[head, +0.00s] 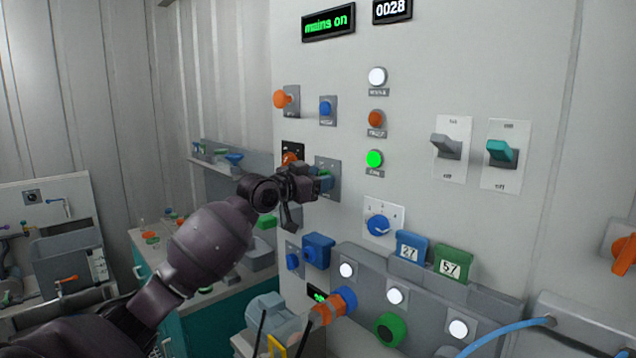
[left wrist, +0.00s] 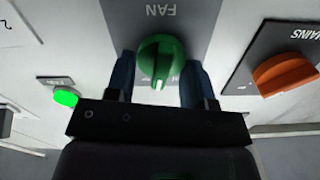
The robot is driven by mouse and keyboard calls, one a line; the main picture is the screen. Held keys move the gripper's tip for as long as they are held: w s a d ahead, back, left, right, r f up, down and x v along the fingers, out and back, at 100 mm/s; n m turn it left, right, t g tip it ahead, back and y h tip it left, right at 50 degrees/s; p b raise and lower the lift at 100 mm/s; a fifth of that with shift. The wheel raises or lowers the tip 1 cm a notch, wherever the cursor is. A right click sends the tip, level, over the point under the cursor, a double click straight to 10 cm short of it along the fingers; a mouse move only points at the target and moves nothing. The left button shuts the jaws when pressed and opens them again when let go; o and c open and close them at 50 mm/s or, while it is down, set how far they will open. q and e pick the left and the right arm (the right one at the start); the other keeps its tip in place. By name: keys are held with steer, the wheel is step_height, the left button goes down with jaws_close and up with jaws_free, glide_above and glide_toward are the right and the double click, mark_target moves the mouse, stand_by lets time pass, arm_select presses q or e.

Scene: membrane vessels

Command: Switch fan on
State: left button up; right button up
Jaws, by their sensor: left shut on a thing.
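The fan switch is a green rotary knob (left wrist: 161,60) on a grey plate marked FAN, upside down in the left wrist view. Its white pointer line faces the bottom of that view, and the lettering there is mostly hidden. My left gripper (left wrist: 160,82) is shut on the knob, one blue finger on each side. In the head view my left gripper (head: 316,182) is at the grey fan plate (head: 329,165) and covers most of the knob. A lamp (left wrist: 66,98) beside the plate glows green; it also shows in the head view (head: 374,159). My right gripper is not in view.
The orange MAINS knob (left wrist: 283,74) is close beside the fan plate. A display (head: 329,23) reads "mains on". Two rocker switches (head: 447,147) (head: 502,151) are to the right. A blue selector knob (head: 378,225) and a blue block (head: 318,250) lie below.

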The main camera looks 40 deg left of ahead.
arm_select(q)
steer(key=shift+d+m, duration=0.1)
steer(key=shift+m, duration=1.7)
steer(key=shift+f, duration=0.1)
steer(key=o, duration=0.8)
steer(key=shift+o, duration=0.2)
